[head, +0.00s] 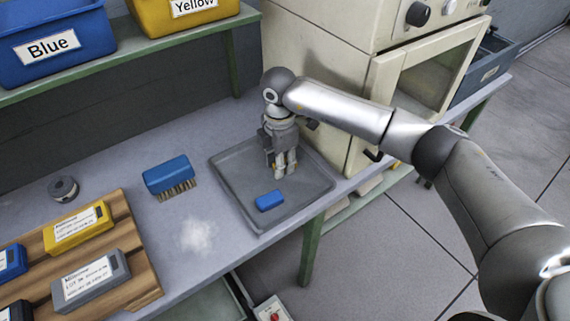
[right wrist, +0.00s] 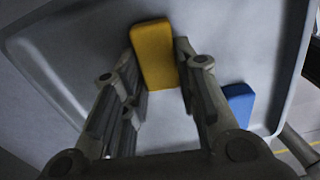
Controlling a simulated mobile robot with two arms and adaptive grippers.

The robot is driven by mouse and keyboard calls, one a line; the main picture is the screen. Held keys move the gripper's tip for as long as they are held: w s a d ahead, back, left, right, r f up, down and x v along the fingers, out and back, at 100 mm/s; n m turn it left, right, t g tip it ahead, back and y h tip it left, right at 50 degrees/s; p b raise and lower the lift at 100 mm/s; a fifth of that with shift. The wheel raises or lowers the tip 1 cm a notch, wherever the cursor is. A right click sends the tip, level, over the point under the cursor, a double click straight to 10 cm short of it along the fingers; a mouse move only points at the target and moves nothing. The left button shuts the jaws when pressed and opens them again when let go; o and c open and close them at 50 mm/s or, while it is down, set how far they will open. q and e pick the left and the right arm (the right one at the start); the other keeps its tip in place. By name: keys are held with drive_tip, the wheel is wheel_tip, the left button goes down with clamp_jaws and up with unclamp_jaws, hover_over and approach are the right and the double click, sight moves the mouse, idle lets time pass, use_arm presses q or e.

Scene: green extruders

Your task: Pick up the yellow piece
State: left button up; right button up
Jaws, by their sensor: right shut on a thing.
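The yellow piece (right wrist: 153,52) is a small rounded block; in the right wrist view it sits between the two fingers of my right gripper (right wrist: 158,78). In the head view my right gripper (head: 284,170) points down over the grey tray (head: 226,190), and its fingers hide the yellow piece. The gripper is shut on the piece. I cannot tell whether the piece touches the tray floor. A blue piece (head: 269,201) lies in the tray in front of the gripper; it also shows in the right wrist view (right wrist: 238,104). My left gripper is not in view.
A blue brush (head: 168,176) and white powder (head: 198,235) lie left of the tray. A wooden rack (head: 146,270) holds labelled blocks. A beige oven (head: 322,60) stands behind the tray. Blue (head: 50,55) and yellow (head: 185,14) bins sit on the shelf.

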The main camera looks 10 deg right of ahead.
drive_tip(key=shift+r, duration=0.15)
drive_tip(key=shift+r+p, duration=0.45)
drive_tip(key=shift+r, duration=0.05)
wheel_tip(320, 180, up, 2)
drive_tip(key=shift+r+p, duration=0.1)
drive_tip(key=shift+p, duration=0.7)
use_arm(q)
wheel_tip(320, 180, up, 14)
drive_tip(key=p, duration=1.1)
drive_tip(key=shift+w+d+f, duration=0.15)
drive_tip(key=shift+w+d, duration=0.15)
use_arm(e)
drive_tip(key=s+r, duration=0.9)
drive_tip(key=s, duration=0.5)
drive_tip(key=shift+r, duration=0.25)
drive_tip(key=shift+a, duration=0.1)
